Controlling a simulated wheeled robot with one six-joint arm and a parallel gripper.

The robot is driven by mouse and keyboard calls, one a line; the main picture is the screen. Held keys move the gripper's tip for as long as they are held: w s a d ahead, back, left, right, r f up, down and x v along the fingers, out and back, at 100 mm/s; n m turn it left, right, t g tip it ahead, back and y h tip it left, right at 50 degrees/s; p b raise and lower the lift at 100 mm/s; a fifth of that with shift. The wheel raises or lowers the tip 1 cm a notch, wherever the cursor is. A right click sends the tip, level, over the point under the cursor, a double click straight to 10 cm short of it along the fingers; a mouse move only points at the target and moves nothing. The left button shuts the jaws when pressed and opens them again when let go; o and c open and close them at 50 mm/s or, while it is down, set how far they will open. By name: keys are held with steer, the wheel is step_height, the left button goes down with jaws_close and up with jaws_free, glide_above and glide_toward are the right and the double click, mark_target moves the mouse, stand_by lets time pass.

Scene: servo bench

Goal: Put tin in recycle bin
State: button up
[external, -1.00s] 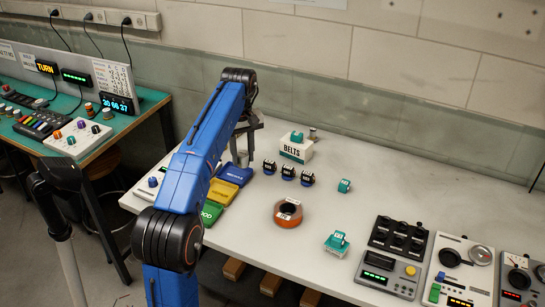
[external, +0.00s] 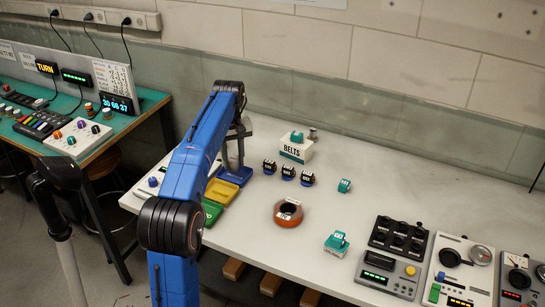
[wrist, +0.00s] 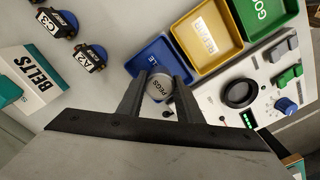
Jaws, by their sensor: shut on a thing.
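The tin (wrist: 160,88), a small round grey can with a lid marked PEGS, is between the two dark fingers of my gripper (wrist: 160,80) in the wrist view. My gripper is shut on it. The blue bin (wrist: 148,54), its label partly hidden and ending in "LE", lies just beyond the tin. The tin and fingers cover part of this bin; the tin's height over it is unclear. In the external view my gripper (external: 233,160) is at the blue bin (external: 236,178), and I cannot make out the tin there.
A yellow REPAIR bin (wrist: 208,34) and a green bin (wrist: 268,14) stand beside the blue one. A control panel with a black dial ring (wrist: 240,93) is close to the right. A BELTS box (external: 296,148) and several dark labelled parts (external: 288,172) stand right of the bins.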

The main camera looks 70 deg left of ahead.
mark_target(234, 167)
steer(key=shift+f, duration=1.55)
steer(key=shift+f, duration=0.1)
steer(key=o, duration=1)
steer(key=shift+o, duration=0.2)
step_height(234, 167, up, 12)
steer(key=shift+f, duration=0.2)
steer(key=shift+r, duration=0.35)
